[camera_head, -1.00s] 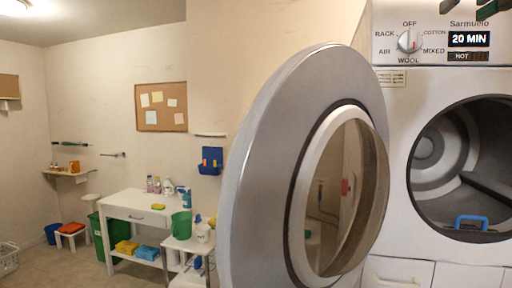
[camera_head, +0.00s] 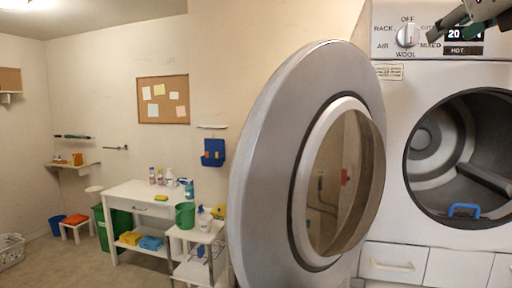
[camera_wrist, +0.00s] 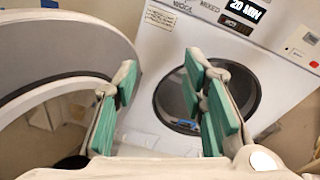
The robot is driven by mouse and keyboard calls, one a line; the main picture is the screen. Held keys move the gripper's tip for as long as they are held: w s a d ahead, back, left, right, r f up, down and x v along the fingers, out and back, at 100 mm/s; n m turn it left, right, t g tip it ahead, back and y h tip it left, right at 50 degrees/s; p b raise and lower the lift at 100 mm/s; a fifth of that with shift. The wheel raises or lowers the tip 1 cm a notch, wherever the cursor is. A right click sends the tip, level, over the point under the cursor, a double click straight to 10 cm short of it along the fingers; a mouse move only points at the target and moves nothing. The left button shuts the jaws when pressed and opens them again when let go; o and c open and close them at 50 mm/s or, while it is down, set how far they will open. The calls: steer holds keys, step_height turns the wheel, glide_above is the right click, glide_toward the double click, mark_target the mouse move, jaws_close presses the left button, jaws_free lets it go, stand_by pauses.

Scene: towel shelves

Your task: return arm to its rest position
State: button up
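My gripper (camera_head: 462,22) shows at the top right of the head view, in front of the dryer's control panel. In the wrist view my gripper (camera_wrist: 160,112) has its two green-padded fingers wide apart, with nothing between them. The white dryer (camera_head: 384,142) stands at the right with its round drum opening (camera_head: 440,135) uncovered. Its grey round door (camera_head: 268,165) is swung wide open to the left. The door also shows at the left of the wrist view (camera_wrist: 60,45). Most of my arm is out of the head view.
A blue handle-like piece (camera_head: 464,210) lies at the lower rim of the drum opening. A white table (camera_head: 130,194) with bottles and a small cart (camera_head: 190,235) with a green bucket (camera_head: 185,215) stand left of the door. The floor at the far left is partly clear.

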steer(key=s+a+f+n+g+y, duration=0.25)
steer(key=a+f+n, duration=0.25)
steer(key=f+n, duration=0.5)
steer(key=s+a+f+n+g+y, duration=0.1)
steer(key=s+a+f+n+g, duration=0.2)
steer(key=f+n, duration=0.8)
steer(key=s+a+f+n+g, duration=0.2)
steer(key=s+f+n, duration=0.3)
steer(key=f+n, duration=0.3)
steer(key=s+a+f+n+g, duration=0.25)
steer(key=s+f+n, duration=0.25)
steer(key=f, duration=0.5)
steer(key=w+f+b, duration=0.4)
steer(key=w+f, duration=0.1)
steer(key=shift+w+n+g+b, duration=0.15)
steer(key=shift+n+g+b, duration=0.15)
steer(key=shift+n+b, duration=0.1)
